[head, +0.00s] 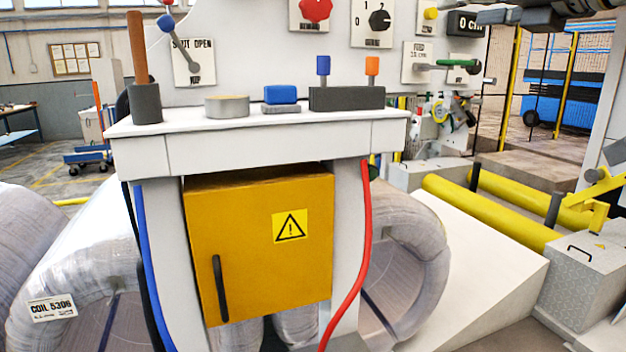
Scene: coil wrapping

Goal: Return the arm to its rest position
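A dark grey mechanical part, which looks like my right gripper (520,17), is cut off by the top edge at the upper right, close to the "0 cm" display (474,23). Its fingers are not clear enough to tell open from shut. My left gripper is not in view. A white control console (270,148) stands in the middle, apart from any gripper. On its top are a dark holder with a brown rod (138,50), a grey round disc (227,106), a blue block (280,94) and a black holder (346,98) with blue and orange pieces.
The panel behind has a red knob (316,10), a black dial (379,20) and a green-handled lever (457,65). A yellow cabinet (250,255) hangs under the console. Wrapped coils (85,255) lie behind it. Yellow rollers (490,212) and a metal box (585,280) stand right.

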